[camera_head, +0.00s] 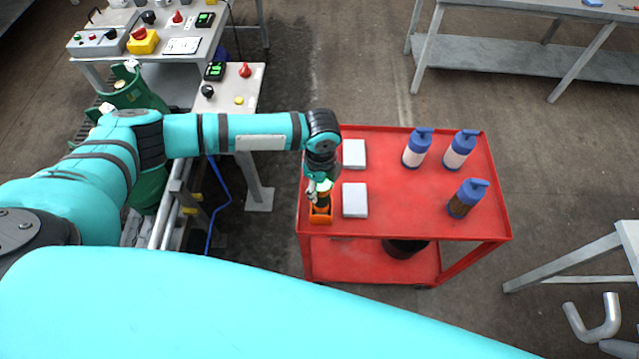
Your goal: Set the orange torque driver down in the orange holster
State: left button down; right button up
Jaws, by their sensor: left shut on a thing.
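The orange holster (320,215) stands at the left front corner of the red cart's top (408,215). My left gripper (320,190) is directly above the holster, pointing down, and is shut on the torque driver (323,201). Only a dark and orange part of the driver shows below the fingers, at the holster's opening. I cannot tell how deep it sits in the holster. My right gripper is not in view.
Two white boxes (355,200) lie just right of the holster. Several blue-capped bottles (417,148) stand farther right on the cart. A workbench with control boxes (142,41) is at the upper left. The cart's middle is clear.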

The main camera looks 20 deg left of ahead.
pick_arm(q)
jog(key=c, duration=0.7)
grip_release()
